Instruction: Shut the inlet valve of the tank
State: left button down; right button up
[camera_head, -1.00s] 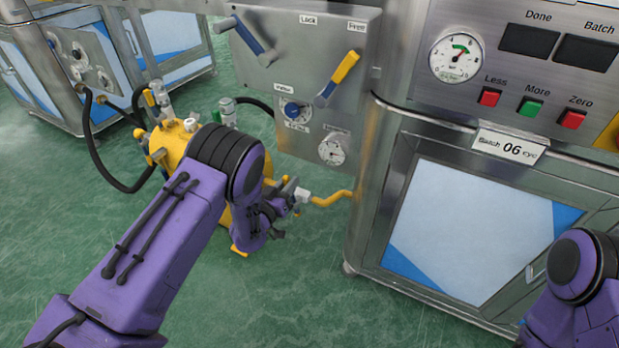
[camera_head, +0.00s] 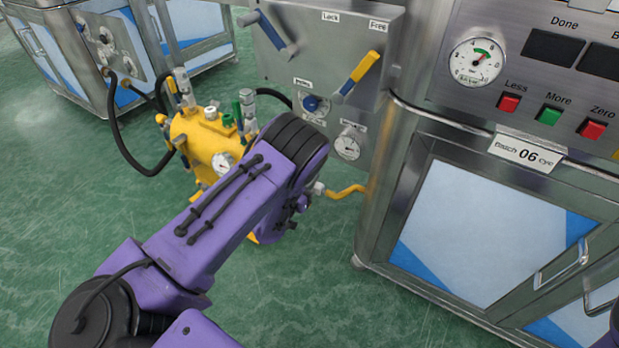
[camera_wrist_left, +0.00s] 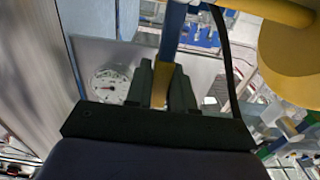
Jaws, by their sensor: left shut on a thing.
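The yellow tank (camera_head: 200,140) stands on the floor left of the steel machine, with small fittings and a green-bodied valve (camera_head: 238,112) on top. A yellow pipe (camera_head: 347,190) runs from a grey-white fitting (camera_head: 318,188) on the tank's right side to the machine. My left arm crosses in front of the tank, and its gripper is mostly hidden behind the wrist in the head view. In the left wrist view, my left gripper (camera_wrist_left: 161,82) is shut on a yellow handle (camera_wrist_left: 160,88). I cannot tell how far the valve is turned. My right gripper is out of view.
A black hose (camera_head: 118,145) loops left of the tank. Green floor (camera_head: 60,210) is clear at left.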

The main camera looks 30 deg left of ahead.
pick_arm(q)
jog(key=c, duration=1.1)
grip_release()
jog(key=shift+s+f, duration=0.1)
jog(key=shift+o, duration=0.2)
jog(key=shift+s, duration=0.1)
jog(key=s+p, duration=0.2)
jog(key=s, duration=0.8)
jog(key=shift+s, duration=0.15)
